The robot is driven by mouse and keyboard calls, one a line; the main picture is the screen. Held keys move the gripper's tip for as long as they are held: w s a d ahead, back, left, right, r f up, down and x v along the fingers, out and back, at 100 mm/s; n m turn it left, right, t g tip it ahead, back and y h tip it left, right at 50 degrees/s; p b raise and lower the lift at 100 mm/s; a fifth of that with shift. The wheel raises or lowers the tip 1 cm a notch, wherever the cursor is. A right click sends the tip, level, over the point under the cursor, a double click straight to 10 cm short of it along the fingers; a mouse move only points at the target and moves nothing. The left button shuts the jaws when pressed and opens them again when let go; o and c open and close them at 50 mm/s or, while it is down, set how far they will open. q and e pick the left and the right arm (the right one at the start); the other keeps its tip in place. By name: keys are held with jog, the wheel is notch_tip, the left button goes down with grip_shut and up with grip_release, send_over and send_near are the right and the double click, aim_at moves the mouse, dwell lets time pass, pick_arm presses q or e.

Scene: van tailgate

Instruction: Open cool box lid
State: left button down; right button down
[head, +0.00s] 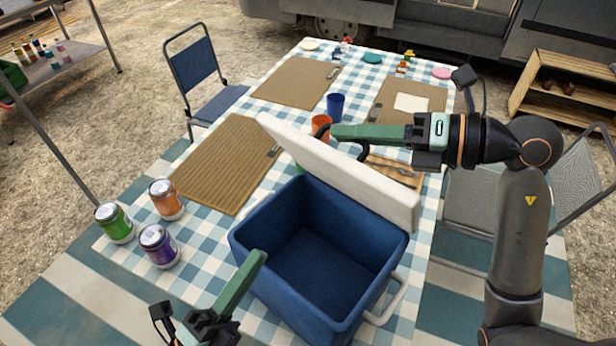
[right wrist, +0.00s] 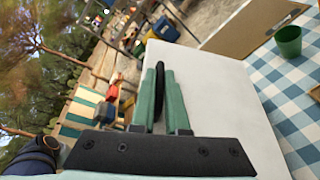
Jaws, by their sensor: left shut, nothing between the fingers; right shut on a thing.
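The cool box (head: 245,243) is a blue open-topped tub on the checked tablecloth, and its inside looks empty. Its white lid (head: 350,180) stands raised along the far edge of the tub, tilted; it also fills the middle of the right wrist view (right wrist: 235,105). My right gripper (head: 335,132) is behind the lid's upper edge, shut on the black lid handle (head: 362,151). In the right wrist view the black handle (right wrist: 159,95) shows between the green fingers. My left gripper (head: 261,257) is shut and empty, low beside the tub's near left side.
Green (head: 115,223), orange (head: 166,199) and purple (head: 158,246) cans stand left of the box. A blue chair (head: 200,75) stands left of the table.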

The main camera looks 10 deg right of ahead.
aim_at(321, 162)
pick_arm(q)
jog(key=x, duration=1.4)
jog(key=shift+s+r, duration=0.1)
jog(key=shift+r, duration=0.35)
pick_arm(e)
jog(key=shift+f, duration=0.3)
pick_arm(q)
jog(key=shift+d, duration=0.1)
